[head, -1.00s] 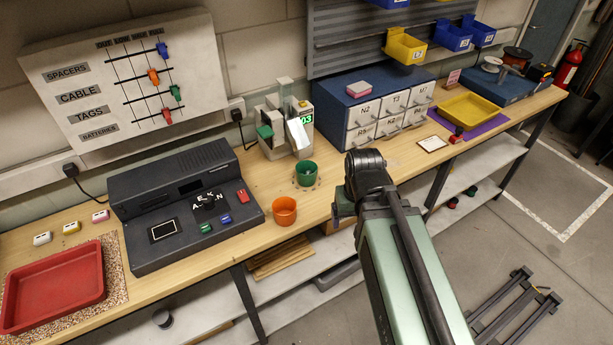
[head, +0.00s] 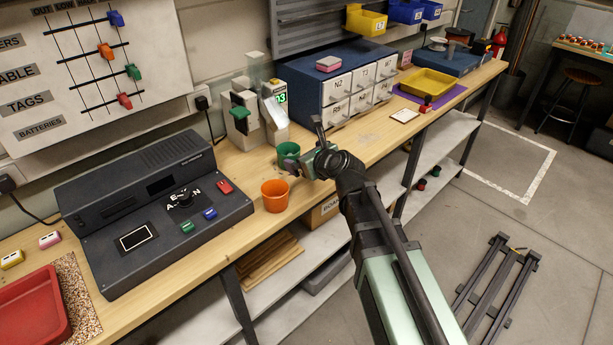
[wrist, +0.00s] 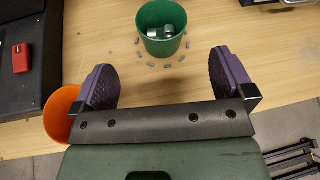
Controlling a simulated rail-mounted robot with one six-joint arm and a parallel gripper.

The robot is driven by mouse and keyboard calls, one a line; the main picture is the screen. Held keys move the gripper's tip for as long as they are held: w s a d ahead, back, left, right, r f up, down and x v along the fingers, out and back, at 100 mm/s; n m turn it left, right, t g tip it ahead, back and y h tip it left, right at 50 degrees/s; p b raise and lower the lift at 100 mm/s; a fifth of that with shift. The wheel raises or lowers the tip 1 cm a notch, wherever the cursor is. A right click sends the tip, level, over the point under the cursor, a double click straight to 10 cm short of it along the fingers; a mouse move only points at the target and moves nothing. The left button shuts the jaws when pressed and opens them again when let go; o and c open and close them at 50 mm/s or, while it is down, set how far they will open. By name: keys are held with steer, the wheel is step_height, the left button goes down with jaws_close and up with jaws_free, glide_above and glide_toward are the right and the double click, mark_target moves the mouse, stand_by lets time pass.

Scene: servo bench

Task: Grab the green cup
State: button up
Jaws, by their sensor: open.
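The green cup (wrist: 162,42) stands upright on the wooden bench in the wrist view, with a few grey metal pieces inside it. Small grey bits lie in an arc around its base. In the head view the green cup (head: 287,152) is partly hidden by my gripper. My gripper (wrist: 166,78) is open, its two purple pads apart and nothing between them. The cup is beyond the fingertips, roughly centred between them, and not touched. In the head view my gripper (head: 299,160) is just in front of the cup, at the bench's front edge.
An orange cup (head: 275,195) stands close by on the left; it also shows beside the left finger in the wrist view (wrist: 61,112). A dark console (head: 145,215) is farther left. A dispenser (head: 255,115) and a blue drawer cabinet (head: 310,90) stand behind.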

steer(key=shift+w+r+m, duration=0.1)
steer(key=shift+w+m, duration=0.1)
steer(key=shift+m, duration=0.3)
steer(key=b, duration=0.2)
glide_toward(283, 148)
steer(key=shift+x, duration=0.9)
steer(key=b+x, duration=0.2)
steer(key=x, duration=0.3)
steer(key=shift+w, duration=0.1)
steer(key=shift+d, duration=0.1)
steer(key=c, duration=1)
